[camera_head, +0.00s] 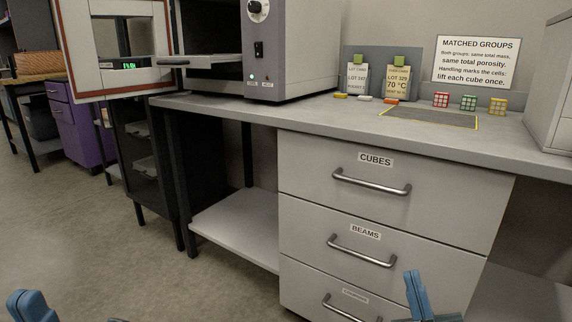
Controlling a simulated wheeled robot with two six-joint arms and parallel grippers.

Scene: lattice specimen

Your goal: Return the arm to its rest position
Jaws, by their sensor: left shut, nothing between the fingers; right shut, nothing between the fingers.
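My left gripper (30,306) shows only in part at the bottom left corner, a blue finger over the floor. My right gripper (418,298) shows at the bottom, right of the middle, in front of the lower drawers. Both are shut and hold nothing. Most of both arms is out of the picture. Both grippers are well apart from the cubes on the bench.
The grey bench (240,108) carries an oven (290,50) with its door (122,48) open. The drawers (390,190) look closed. Open floor (90,230) lies left.

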